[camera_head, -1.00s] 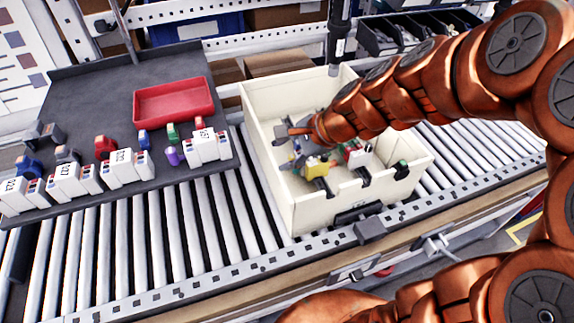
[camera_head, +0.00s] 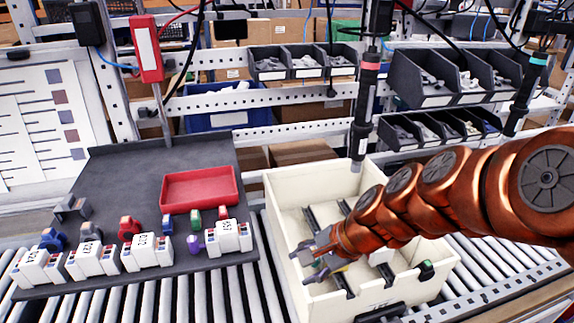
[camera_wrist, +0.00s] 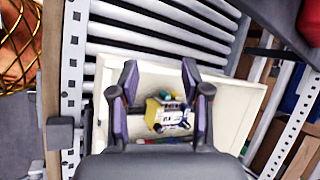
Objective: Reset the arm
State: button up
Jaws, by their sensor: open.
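My gripper (camera_head: 312,262) is over the left part of the cream crate (camera_head: 285,207) in the head view, at the end of my orange arm. In the wrist view its dark, purple-edged fingers (camera_wrist: 163,80) are spread apart with nothing held between them. Below and between them, a yellow part (camera_wrist: 160,112) with white and green pieces sits inside the crate (camera_wrist: 235,105). My arm and gripper hide much of the crate's inside in the head view.
Left of the crate, a dark tray (camera_head: 110,180) carries a red bin (camera_head: 200,189), white terminal blocks (camera_head: 148,252) and small coloured parts. A screwdriver (camera_head: 364,110) hangs just behind the crate; another (camera_head: 528,88) hangs at right. Rollers (camera_head: 235,292) run beneath. Dark parts bins (camera_head: 440,85) stand behind.

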jog(key=s+d+n+g+h, duration=0.2)
jog(key=s+d+n, duration=0.3)
jog(key=s, duration=0.5)
jog(key=s+d+n+g+h, duration=0.2)
jog(key=s+d+n+h, duration=0.2)
jog(key=s, duration=0.6)
jog(key=shift+s+d+f+n+g, duration=0.25)
jog(key=shift+s+d+n+g, duration=0.15)
jog(key=shift+d+n, duration=0.8)
